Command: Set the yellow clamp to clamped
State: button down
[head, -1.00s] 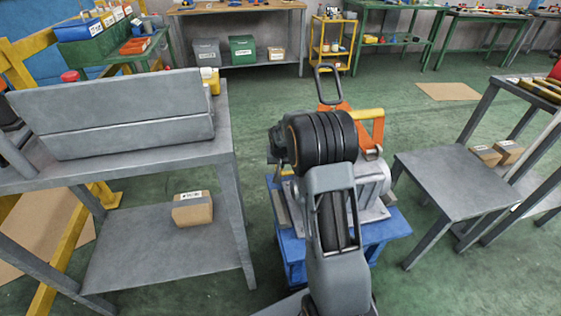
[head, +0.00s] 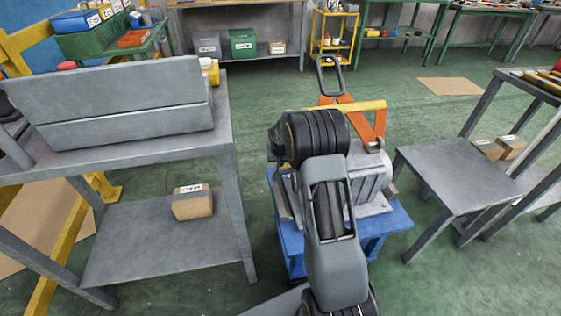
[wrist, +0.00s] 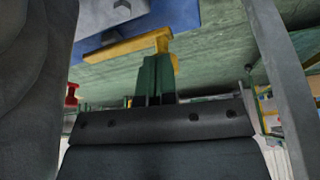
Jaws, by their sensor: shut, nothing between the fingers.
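A yellow bar, which I take for the clamp (head: 358,107), shows in the head view beyond my arm, above a grey machine on a blue stand. An orange frame is beside it. In the wrist view a yellow bar with a bent end (wrist: 122,47) lies in front of a blue surface. My gripper (wrist: 158,62) is shut and empty, its green fingertips close to the bar's bent end. I cannot tell whether they touch. In the head view my gripper is hidden behind my own arm. The clamp's setting cannot be told.
The blue stand (head: 377,232) carries the grey machine (head: 368,176). A grey bench (head: 140,150) with a tilted panel is at left, a low grey table (head: 455,185) at right. A black loop handle (head: 329,75) rises behind. Green floor is free between them.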

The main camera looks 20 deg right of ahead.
jog(key=shift+w+m, duration=0.25)
jog(key=shift+m, duration=0.05)
jog(key=shift+w+a+m+h+b, duration=0.1)
jog(key=shift+w+m+h+b, duration=0.2)
jog(key=shift+w+m+b, duration=0.35)
